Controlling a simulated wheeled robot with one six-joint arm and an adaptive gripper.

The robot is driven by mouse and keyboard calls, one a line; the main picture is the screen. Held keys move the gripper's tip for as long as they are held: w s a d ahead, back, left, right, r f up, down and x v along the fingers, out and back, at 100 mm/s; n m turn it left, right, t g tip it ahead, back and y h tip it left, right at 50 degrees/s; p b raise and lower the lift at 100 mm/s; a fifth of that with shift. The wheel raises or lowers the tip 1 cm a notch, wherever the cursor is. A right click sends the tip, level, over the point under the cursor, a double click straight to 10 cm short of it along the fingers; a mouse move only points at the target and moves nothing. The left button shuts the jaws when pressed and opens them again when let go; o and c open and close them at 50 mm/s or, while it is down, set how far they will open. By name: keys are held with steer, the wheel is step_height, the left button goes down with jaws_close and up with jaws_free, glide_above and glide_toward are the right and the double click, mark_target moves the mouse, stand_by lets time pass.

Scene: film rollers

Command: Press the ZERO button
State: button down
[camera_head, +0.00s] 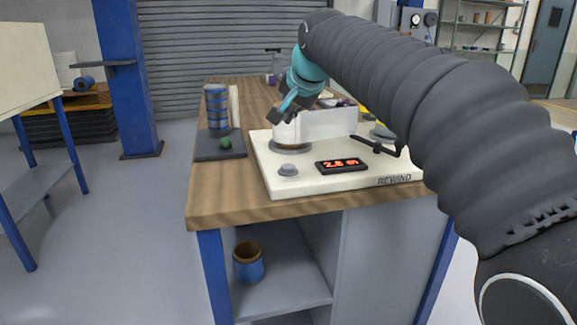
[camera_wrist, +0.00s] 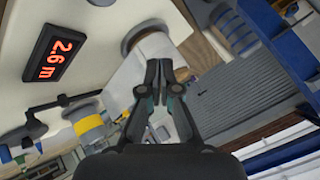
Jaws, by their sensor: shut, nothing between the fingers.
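The cream rewind machine (camera_head: 330,187) stands on the wooden bench, with the word REWIND on its front edge. A grey round button (camera_head: 288,169) sits at its front left corner, left of the display (camera_head: 335,165); I can read no ZERO label on it. The display also shows in the wrist view (camera_wrist: 55,53) and reads 2.6 m in red. My gripper (camera_head: 280,112) is shut and empty, above and behind the button, close to the pale roll (camera_head: 286,132) on the left spindle. In the wrist view, my gripper (camera_wrist: 159,132) is in front of the roll; the button is not visible there.
A dark mat (camera_head: 205,151) at the left bears a stack of blue rolls (camera_head: 217,108) and a green round thing (camera_head: 225,143). A black lever (camera_head: 365,142) stands right of the roll. The bench front left is bare.

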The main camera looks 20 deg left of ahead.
mark_target(289, 167)
steer(key=shift+f+b, duration=2.5)
steer(key=shift+f, duration=1.9)
steer(key=shift+f, duration=0.15)
steer(key=shift+f, duration=0.3)
steer(key=shift+f+b, duration=0.5)
steer(key=shift+b, duration=0.05)
steer(key=shift+r, duration=0.1)
steer(key=shift+r+p, duration=0.85)
